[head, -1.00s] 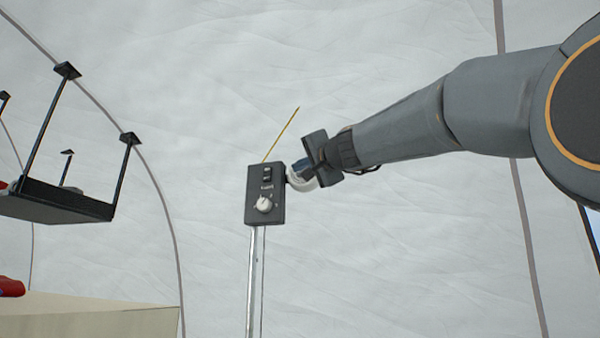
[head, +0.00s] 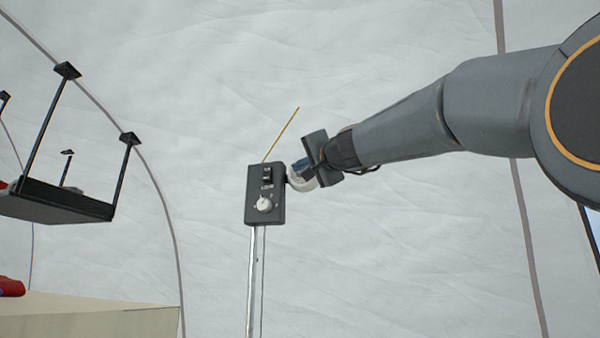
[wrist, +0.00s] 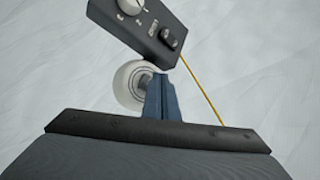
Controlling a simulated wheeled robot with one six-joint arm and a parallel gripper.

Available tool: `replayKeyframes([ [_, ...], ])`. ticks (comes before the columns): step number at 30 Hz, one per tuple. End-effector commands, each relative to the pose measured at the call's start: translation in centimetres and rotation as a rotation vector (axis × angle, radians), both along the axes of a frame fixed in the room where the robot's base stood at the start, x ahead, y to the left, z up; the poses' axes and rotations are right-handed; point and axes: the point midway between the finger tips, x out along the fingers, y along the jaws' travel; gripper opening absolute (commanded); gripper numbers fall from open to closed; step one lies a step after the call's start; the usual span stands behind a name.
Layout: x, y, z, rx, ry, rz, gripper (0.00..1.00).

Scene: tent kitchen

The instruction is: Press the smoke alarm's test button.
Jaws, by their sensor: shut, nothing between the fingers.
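The smoke alarm is a round white disc (wrist: 126,94), in the wrist view just left of my fingers. A greyish round centre, maybe the test button, shows beside the fingertips and is partly covered by them. In the head view only a white edge of the alarm (head: 301,185) shows below my gripper (head: 297,167). My gripper also shows in the wrist view (wrist: 160,80); its blue-grey fingers are shut and empty. The fingertips overlap the alarm's right part; I cannot tell whether they touch it.
A dark control box (head: 262,213) with a white knob and a black switch stands on a metal post (head: 256,285), close left of my gripper. A thin yellow rod (head: 283,132) rises behind it. A black hanging shelf (head: 55,203) is at left. Pale tent fabric lies behind.

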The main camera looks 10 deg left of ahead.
Motion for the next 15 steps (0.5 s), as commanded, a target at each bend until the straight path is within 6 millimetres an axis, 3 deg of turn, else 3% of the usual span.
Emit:
replayKeyframes([
  [15, 0.82, -0.07, 0.02, 0.001, 0.001, 0.0, 0.0],
])
